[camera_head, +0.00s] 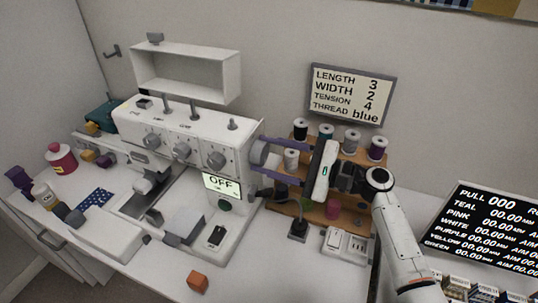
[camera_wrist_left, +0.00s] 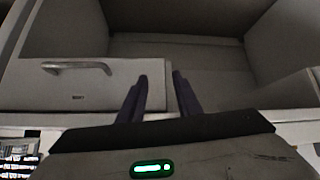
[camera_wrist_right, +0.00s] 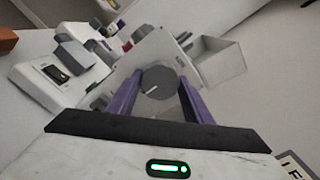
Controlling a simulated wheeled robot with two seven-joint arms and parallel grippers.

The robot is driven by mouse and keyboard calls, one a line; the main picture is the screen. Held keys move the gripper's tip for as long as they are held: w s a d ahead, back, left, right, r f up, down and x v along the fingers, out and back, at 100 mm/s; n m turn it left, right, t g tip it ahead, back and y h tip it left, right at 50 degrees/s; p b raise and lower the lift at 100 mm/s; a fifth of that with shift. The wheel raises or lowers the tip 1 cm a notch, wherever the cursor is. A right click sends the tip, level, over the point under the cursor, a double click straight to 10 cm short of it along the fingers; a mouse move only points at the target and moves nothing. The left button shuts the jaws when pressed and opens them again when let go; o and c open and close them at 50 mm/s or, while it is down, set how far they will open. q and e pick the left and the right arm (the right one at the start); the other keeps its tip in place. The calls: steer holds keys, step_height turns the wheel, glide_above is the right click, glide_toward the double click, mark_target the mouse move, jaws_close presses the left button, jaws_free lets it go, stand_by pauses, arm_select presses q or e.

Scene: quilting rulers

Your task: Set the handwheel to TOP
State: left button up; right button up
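The grey round handwheel (camera_head: 259,152) sits on the right end of the white sewing machine (camera_head: 175,135). It shows face-on in the right wrist view (camera_wrist_right: 160,83), with a pale line on its face. My right gripper (camera_head: 262,157) has its purple fingers on either side of the handwheel, reaching it from the right. The fingers are apart (camera_wrist_right: 160,88); whether they touch the rim is unclear. The lit display (camera_head: 221,184) reads OFF. No TOP marking is readable. My left gripper (camera_wrist_left: 160,78) is open and empty, away from the machine, and is not in the head view.
A spool rack (camera_head: 320,205) stands behind my right gripper. A power strip (camera_head: 346,243) and a black plug lie on the table beside it. An orange block (camera_head: 197,281) sits at the front edge. A settings sign (camera_head: 350,94) hangs on the wall. A handled drawer front (camera_wrist_left: 75,85) faces my left gripper.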

steer(key=o, duration=0.4)
steer(key=shift+d, duration=0.1)
steer(key=shift+b+v, duration=0.75)
steer(key=shift+v, duration=4.35)
